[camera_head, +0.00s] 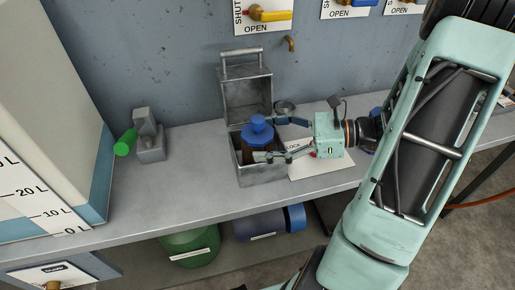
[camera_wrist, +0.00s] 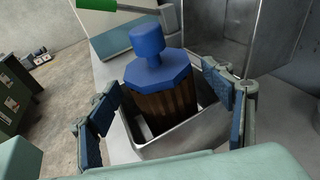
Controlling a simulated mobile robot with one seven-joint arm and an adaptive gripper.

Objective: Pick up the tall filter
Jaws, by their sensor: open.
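The tall filter (camera_head: 258,133) has a blue knobbed cap and a brown pleated body. It stands in an open grey metal box (camera_head: 262,172) on the bench. In the wrist view the filter (camera_wrist: 165,105) is upright inside the box's rim, and its lower end is hidden by the box wall. My gripper (camera_head: 270,138) reaches in from the right, with its fingers on either side of the filter. In the wrist view my gripper (camera_wrist: 160,108) is open, its blue finger pads spread left and right, with gaps between them and the filter.
The box's raised lid (camera_head: 246,95) stands behind the filter near the wall. A white card (camera_head: 315,164) lies right of the box. A grey block with a green cylinder (camera_head: 125,142) and a large white tank (camera_head: 50,90) stand to the left. Bench space left of the box is clear.

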